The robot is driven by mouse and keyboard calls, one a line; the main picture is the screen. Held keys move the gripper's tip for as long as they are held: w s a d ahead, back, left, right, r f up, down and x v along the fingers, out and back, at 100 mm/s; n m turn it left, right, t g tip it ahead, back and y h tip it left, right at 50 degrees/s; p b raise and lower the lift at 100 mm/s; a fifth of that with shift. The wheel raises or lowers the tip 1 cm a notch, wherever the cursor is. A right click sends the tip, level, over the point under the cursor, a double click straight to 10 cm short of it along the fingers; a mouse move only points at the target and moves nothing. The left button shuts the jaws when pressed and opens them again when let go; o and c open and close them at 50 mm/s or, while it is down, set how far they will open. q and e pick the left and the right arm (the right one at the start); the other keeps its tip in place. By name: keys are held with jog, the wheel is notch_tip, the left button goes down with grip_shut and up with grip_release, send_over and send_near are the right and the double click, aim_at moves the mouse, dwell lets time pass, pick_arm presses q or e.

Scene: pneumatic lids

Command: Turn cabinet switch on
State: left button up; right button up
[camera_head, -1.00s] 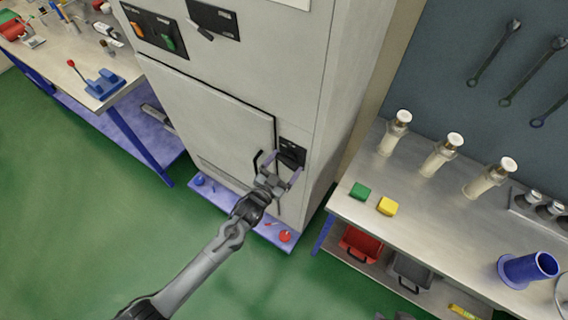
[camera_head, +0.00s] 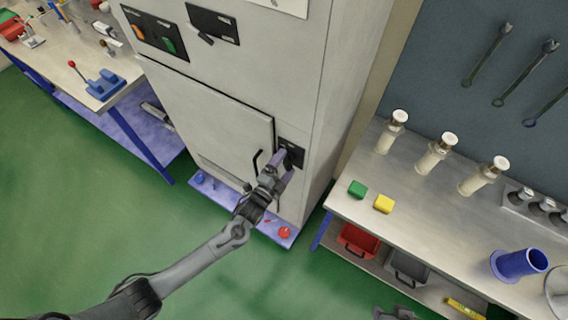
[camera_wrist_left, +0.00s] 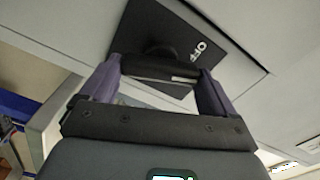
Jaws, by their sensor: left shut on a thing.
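The cabinet switch is a black rotary handle (camera_wrist_left: 160,68) on a dark plate (camera_wrist_left: 172,30) marked OFF in the left wrist view. In the head view its plate (camera_head: 291,152) is on the cabinet front, right of the lower door. My left gripper (camera_head: 284,164) is at this switch. In the left wrist view the two purple fingers of my left gripper (camera_wrist_left: 160,88) are on either side of the handle and shut on it. The handle lies across between the fingertips. A dark grey part at the bottom edge of the head view may be my right gripper; too little shows.
The lower door (camera_head: 215,120) has a black handle (camera_head: 256,162) close to my left gripper. A blue ledge (camera_head: 225,200) lies at the cabinet's foot. A workbench (camera_head: 430,210) with white cylinders stands right, another bench (camera_head: 80,60) left. Green floor is clear in front.

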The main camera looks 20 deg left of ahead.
pick_arm(q)
jog(key=m, duration=0.4)
jog(key=shift+p, duration=0.4)
jog(key=shift+f+m, duration=0.1)
jog(key=shift+m, duration=0.2)
jog(key=o, duration=0.8)
jog(key=s, duration=0.3)
jog(key=s+a, duration=0.1)
jog(key=s, duration=0.3)
jog(key=s+a, duration=0.1)
jog(key=s, duration=0.2)
jog(key=shift+s, duration=0.35)
